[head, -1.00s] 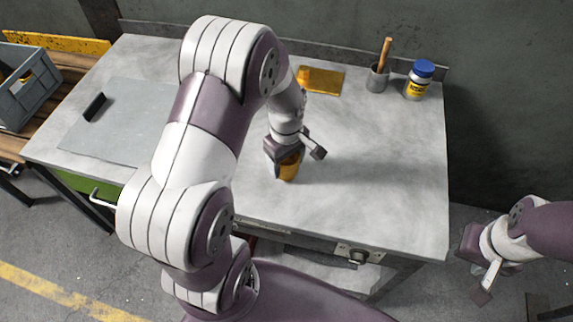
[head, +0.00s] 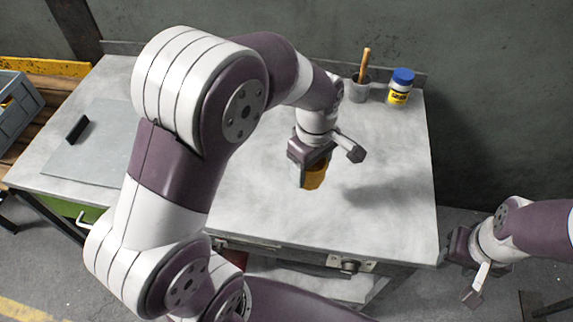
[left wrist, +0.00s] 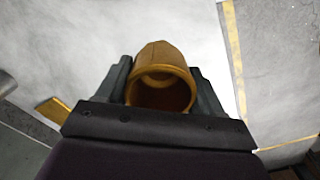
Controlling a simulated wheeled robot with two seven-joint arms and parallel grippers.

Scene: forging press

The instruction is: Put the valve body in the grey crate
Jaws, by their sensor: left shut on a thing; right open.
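The valve body (head: 316,175) is a yellow-brown, hollow part. My left gripper (head: 323,168) is shut on it and holds it above the worktable. In the left wrist view the valve body (left wrist: 160,80) sits between the two dark fingers of my left gripper (left wrist: 163,88), its round opening facing the camera. The grey crate (head: 14,108) is at the far left edge of the head view, partly cut off, with something yellow inside. My right gripper (head: 470,272) is open and empty, off the table's right side.
The worktable (head: 390,215) has a grey plate with a black handle (head: 77,129) at its left. A cup with a wooden-handled tool (head: 358,88) and a blue-lidded jar (head: 400,88) stand at the back right. The table's right part is clear.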

